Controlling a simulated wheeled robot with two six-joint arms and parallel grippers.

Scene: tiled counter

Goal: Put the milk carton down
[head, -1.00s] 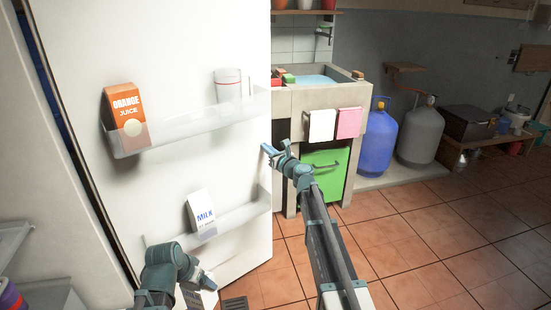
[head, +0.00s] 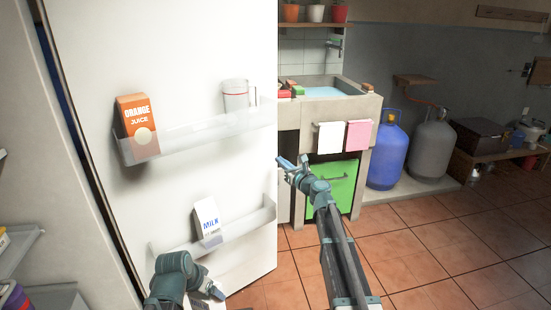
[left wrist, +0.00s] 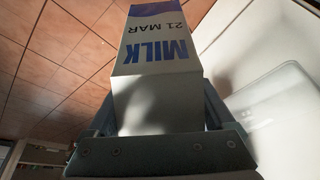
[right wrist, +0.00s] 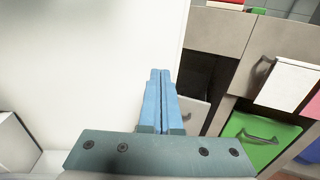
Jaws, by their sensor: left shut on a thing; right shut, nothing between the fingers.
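A white and blue milk carton (left wrist: 160,60) marked "MILK 21 MAR" is held between the fingers of my left gripper (left wrist: 158,95); its lettering is upside down in the left wrist view. In the head view my left gripper (head: 212,290) is at the bottom edge, below the fridge door's lower shelf, and the held carton is mostly hidden. Another milk carton (head: 207,222) leans in the lower door shelf (head: 258,228). My right gripper (head: 289,164) is shut and empty in front of the door's right edge; its closed blue fingers also show in the right wrist view (right wrist: 160,78).
The open fridge door (head: 200,50) has an upper shelf (head: 190,135) with an orange juice carton (head: 138,128) and a white container (head: 236,98). Tiled floor (head: 430,240) at right is clear.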

